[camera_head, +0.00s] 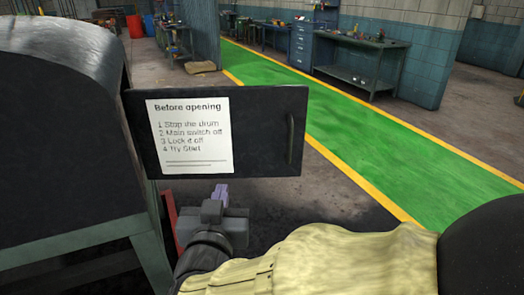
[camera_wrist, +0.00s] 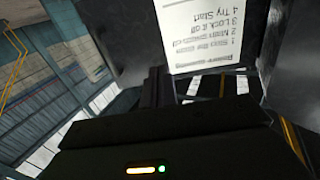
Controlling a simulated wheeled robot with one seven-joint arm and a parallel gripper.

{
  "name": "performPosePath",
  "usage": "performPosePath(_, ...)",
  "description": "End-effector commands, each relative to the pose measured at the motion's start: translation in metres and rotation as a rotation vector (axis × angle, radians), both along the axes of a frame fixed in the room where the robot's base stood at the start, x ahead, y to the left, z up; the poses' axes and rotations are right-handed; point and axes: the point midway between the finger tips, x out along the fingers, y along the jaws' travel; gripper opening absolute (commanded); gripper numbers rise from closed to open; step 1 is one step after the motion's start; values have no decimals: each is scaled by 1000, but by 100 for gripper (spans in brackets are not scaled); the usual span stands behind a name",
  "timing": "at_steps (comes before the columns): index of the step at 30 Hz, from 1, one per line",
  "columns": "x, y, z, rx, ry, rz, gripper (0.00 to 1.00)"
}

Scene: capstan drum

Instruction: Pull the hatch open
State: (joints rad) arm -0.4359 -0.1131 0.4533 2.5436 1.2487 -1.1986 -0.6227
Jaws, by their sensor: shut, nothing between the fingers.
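The hatch (camera_head: 235,180) is a flat dark panel at the centre left of the head view. It stands out to the right from the dark machine body, with floor visible above and below it. A white sign headed "Before opening" (camera_head: 190,135) is on its face. A dark vertical handle (camera_head: 291,138) is near its right edge. My gripper (camera_head: 220,193) is shut and empty, just below the panel's lower edge and left of the handle, apart from the handle. In the wrist view, the sign (camera_wrist: 218,35) appears upside down beyond my gripper (camera_wrist: 157,85).
The dark machine body (camera_head: 60,150) on a grey-green frame (camera_head: 75,243) fills the left side. A red post (camera_head: 171,215) stands below the hatch. A green walkway (camera_head: 370,150) with yellow edges lies open to the right. Workbenches (camera_head: 372,62) stand far back.

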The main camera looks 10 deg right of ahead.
Motion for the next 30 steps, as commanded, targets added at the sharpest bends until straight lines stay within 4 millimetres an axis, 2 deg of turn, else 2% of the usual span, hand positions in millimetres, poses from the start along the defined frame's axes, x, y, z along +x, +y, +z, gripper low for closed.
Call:
performPosePath(7, 37, 5, -41, 57, 172, 174, 0)
performPosePath(12, 48, -2, -79, 85, 346, 268, 0)
performPosePath(15, 47, -11, -103, 97, 465, 304, 0)
performPosePath(19, 40, -30, -135, 107, 634, 327, 0)
performPosePath(23, 23, -56, -166, 116, 820, 320, 0)
performPosePath(27, -5, -91, -194, 122, 1028, 280, 0)
performPosePath(30, -26, -115, -207, 125, 1159, 236, 0)
